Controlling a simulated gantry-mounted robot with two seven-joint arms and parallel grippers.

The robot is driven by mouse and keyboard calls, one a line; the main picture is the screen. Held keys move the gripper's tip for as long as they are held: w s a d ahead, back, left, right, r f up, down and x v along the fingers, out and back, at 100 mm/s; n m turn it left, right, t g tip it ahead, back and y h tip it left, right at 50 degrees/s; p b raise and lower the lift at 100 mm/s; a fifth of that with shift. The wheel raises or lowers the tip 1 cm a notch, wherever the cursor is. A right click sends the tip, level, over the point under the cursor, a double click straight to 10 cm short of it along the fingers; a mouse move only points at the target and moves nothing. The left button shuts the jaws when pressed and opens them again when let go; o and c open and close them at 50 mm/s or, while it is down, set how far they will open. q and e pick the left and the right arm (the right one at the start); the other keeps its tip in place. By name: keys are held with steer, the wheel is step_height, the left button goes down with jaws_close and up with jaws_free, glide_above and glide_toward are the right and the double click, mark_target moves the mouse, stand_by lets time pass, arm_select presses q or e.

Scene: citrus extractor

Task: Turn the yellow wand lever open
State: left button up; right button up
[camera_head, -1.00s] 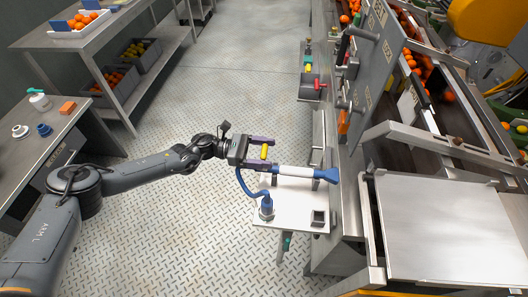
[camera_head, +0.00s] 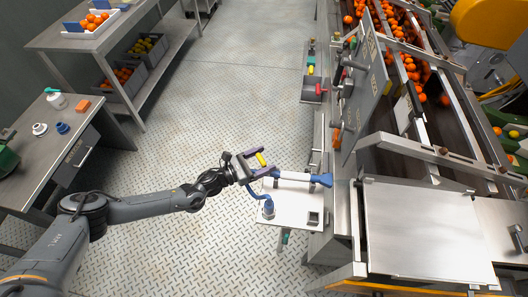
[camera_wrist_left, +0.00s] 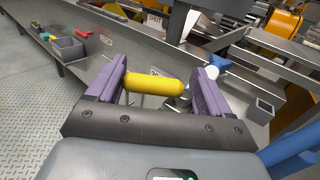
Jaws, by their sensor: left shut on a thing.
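The yellow wand lever (camera_head: 261,159) lies between the purple fingers of my left gripper (camera_head: 267,161). In the left wrist view the yellow lever (camera_wrist_left: 155,83) spans crosswise between the two finger pads of the left gripper (camera_wrist_left: 164,73), which is shut on it. The wand (camera_head: 295,176) has a white tube and a blue flared nozzle (camera_head: 324,180) pointing right. It lies above a small white stand (camera_head: 288,214). A blue hose (camera_head: 250,196) runs to a blue fitting (camera_head: 268,209) on the stand. The lever's joint with the wand is hidden. My right gripper is not in view.
A conveyor (camera_head: 436,130) with oranges and a metal cover (camera_head: 420,225) stand right of the wand. A grey bin (camera_head: 312,90) with red and yellow items is behind. A side table (camera_head: 40,152) is at left. The floor (camera_head: 190,150) between is clear.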

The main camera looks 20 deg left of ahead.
arm_select(q)
steer(key=n+t+y+p, duration=0.1)
steer(key=y, duration=0.1)
steer(key=n+t+y+p, duration=0.1)
steer(key=n, duration=0.1)
steer(key=shift+s+r+y+p, duration=0.2)
steer(key=shift+s+y+p, duration=0.2)
steer(key=n+y, duration=0.1)
steer(key=t+y+p, duration=0.1)
steer(key=n+y+p, duration=0.1)
steer(key=y, duration=0.1)
steer(key=shift+s+a+n+t, duration=0.15)
steer(key=shift+s+n+t, duration=0.15)
steer(key=n+y, duration=0.1)
steer(key=y, duration=0.1)
steer(key=n+y+p, duration=0.1)
steer(key=n+y, duration=0.1)
steer(key=shift+s+f+y+p, duration=0.15)
steer(key=shift+s+y+p, duration=0.15)
steer(key=shift+s+y, duration=0.1)
steer(key=shift+s+n+y, duration=0.1)
steer(key=shift+n+y, duration=0.8)
steer(key=shift+y, duration=0.5)
steer(key=shift+y+p, duration=0.3)
steer(key=o, duration=0.9)
steer(key=shift+a, duration=0.1)
steer(key=shift+o, duration=0.2)
